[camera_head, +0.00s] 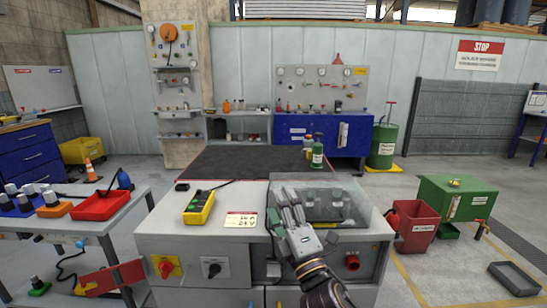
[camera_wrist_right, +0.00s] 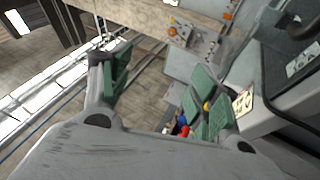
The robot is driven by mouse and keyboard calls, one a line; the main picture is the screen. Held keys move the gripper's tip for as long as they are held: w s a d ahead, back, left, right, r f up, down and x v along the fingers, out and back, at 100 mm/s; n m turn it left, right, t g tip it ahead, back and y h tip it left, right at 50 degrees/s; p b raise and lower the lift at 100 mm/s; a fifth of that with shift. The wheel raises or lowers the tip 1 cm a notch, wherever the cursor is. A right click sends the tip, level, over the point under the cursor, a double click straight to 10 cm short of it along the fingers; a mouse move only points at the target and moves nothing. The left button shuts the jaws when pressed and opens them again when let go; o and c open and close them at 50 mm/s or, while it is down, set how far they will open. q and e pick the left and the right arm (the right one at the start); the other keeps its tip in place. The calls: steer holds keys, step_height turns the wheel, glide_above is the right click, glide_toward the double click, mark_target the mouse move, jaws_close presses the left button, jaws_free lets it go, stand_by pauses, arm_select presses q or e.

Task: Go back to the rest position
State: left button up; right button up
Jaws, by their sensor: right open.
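My right gripper (camera_head: 285,206) shows in the head view above the grey cabinet (camera_head: 255,248), in front of a clear-covered recess (camera_head: 330,207) in its top. Its fingers point away from me. In the right wrist view my right gripper (camera_wrist_right: 160,88) has its two green-padded fingers spread apart with nothing between them. My left gripper is not in view.
A yellow control box (camera_head: 199,207) and a label card (camera_head: 240,220) lie on the cabinet top. A green bottle (camera_head: 317,152) stands behind. A side table with a red tray (camera_head: 100,205) is at left; a red bin (camera_head: 414,226) is at right.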

steer(key=s+d+f+m+g+h, duration=0.1)
steer(key=d+f+m+g+h, duration=0.3)
steer(key=d+f+m, duration=0.5)
steer(key=s+d+f+m+g+h, duration=0.2)
steer(key=d+f+m+g+h, duration=0.25)
steer(key=f, duration=0.85)
steer(key=s+d+f+m+g, duration=0.3)
steer(key=s+f+m+g, duration=0.15)
steer(key=s+f, duration=0.45)
steer(key=s+d+f+m+g, duration=0.3)
steer(key=s+d+f+g, duration=0.15)
steer(key=s+f, duration=0.5)
arm_select(q)
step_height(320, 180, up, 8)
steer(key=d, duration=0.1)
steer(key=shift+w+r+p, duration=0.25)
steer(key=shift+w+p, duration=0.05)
steer(key=shift+p, duration=0.15)
arm_select(e)
steer(key=s+a+f+g, duration=0.1)
steer(key=a+f, duration=0.1)
steer(key=f, duration=0.5)
steer(key=s+a+f+n, duration=0.1)
steer(key=s+a+f, duration=0.1)
steer(key=f, duration=0.4)
steer(key=shift+s+a+f+g+y, duration=0.25)
steer(key=shift+a+f+g+y, duration=0.1)
steer(key=shift+a+y, duration=0.1)
